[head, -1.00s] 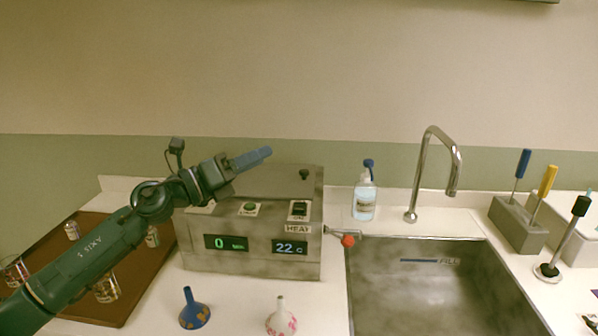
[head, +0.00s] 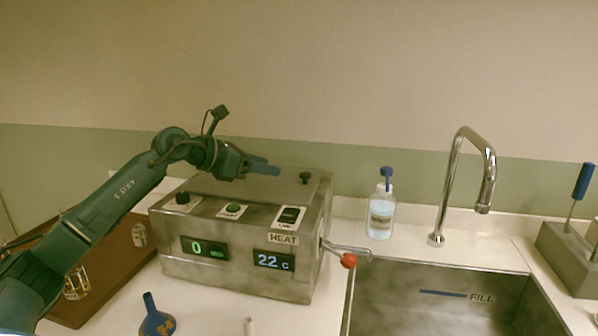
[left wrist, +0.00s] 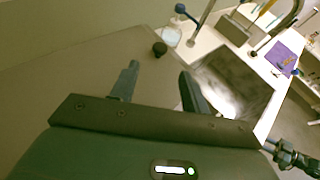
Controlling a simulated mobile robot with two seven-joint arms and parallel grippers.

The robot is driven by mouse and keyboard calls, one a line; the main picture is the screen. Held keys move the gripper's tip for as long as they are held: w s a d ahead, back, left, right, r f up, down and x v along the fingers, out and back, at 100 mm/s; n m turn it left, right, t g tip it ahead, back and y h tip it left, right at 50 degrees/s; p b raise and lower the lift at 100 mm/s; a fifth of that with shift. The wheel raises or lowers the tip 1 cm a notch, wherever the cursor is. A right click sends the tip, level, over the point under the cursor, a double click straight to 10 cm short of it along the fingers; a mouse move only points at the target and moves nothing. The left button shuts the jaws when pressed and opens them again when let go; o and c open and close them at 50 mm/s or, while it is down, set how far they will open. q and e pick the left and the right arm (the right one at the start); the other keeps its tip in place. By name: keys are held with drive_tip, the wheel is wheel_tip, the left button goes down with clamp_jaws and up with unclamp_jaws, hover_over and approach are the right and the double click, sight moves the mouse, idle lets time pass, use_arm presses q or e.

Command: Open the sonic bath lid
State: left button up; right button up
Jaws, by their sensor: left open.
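The sonic bath (head: 226,263) is a grey metal box with two displays, reading 0 and 22 C, and controls on its sloped front. Its flat grey lid (head: 285,187) is on top and looks shut. A small black lid knob (head: 305,178) stands at the lid's right side; the knob also shows in the left wrist view (left wrist: 160,49). My left gripper (head: 264,166) is above the lid, to the left of the knob, pointing right. In the left wrist view its fingers (left wrist: 158,83) are apart and empty, with the knob ahead of them. My right gripper is not seen.
A drain lever with a red tip (head: 348,260) sticks out on the bath's right side. A sink (head: 430,330), a tall faucet (head: 459,165) and a blue-capped bottle (head: 381,215) are to the right. A brown tray (head: 107,262) with glassware lies left, and a blue funnel (head: 155,322) stands in front.

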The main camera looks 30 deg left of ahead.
sight(304, 174)
use_arm(q)
drive_tip(key=p+x, duration=0.1)
drive_tip(key=x, duration=0.8)
drive_tip(key=shift+w+d+f+p, duration=0.15)
drive_tip(key=shift+w+d+p, duration=0.1)
drive_tip(key=shift+p, duration=0.15)
drive_tip(key=shift+c, duration=0.3)
clamp_jaws()
